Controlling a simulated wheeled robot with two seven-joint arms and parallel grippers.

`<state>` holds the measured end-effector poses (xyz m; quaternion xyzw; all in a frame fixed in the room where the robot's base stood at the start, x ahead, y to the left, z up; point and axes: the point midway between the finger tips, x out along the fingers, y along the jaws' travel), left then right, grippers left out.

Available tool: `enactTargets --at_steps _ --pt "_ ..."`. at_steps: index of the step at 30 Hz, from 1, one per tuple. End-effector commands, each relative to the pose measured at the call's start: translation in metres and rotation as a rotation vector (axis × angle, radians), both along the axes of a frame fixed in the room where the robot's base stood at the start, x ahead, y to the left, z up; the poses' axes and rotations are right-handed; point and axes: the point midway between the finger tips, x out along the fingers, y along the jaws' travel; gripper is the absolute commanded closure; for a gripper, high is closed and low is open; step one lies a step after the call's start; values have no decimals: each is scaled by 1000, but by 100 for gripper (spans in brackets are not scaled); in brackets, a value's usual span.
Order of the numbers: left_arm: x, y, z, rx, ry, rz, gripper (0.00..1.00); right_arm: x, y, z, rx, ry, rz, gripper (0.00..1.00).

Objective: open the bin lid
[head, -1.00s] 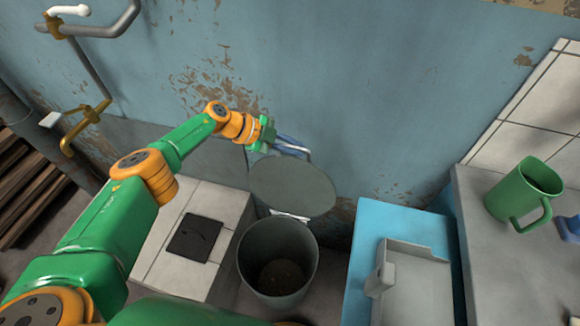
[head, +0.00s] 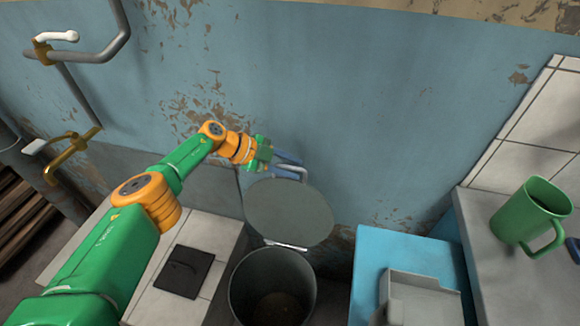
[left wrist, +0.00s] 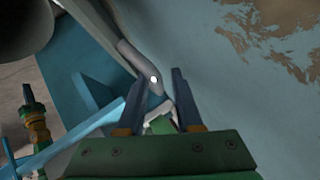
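The grey bin (head: 272,285) stands on the floor, its mouth uncovered and its dark inside showing. Its round grey lid (head: 288,212) stands raised on the hinge at the back rim, near the blue wall. My left gripper (head: 290,165) is at the lid's upper edge, beside a light grey curved handle. In the left wrist view, the two fingers of my left gripper (left wrist: 158,76) are apart, with the end of a grey bar (left wrist: 145,70) between or just beyond their tips. Contact cannot be made out. My right gripper is not in view.
A blue cabinet (head: 365,275) with a grey tray (head: 425,290) stands right of the bin. A green mug (head: 525,212) sits on the grey counter (head: 480,225). A tiled ledge (head: 205,235) with a dark square plate (head: 184,271) lies left. Pipes run along the left wall.

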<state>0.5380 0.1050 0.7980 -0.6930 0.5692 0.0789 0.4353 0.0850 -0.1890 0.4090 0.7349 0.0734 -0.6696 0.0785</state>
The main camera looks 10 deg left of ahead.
Motion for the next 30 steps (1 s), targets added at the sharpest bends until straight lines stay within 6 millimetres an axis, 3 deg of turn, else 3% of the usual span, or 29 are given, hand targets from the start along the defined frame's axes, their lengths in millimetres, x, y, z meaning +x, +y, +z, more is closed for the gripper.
enactTargets --at_steps 5,9,16,30 --pt "-3 3 1 5 5 -3 56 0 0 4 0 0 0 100" --pt "-12 23 24 5 3 0 56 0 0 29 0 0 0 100" --pt "-25 50 42 2 -1 0 56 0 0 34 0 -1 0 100" --pt "-26 51 44 0 -2 -1 56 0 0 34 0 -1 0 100"
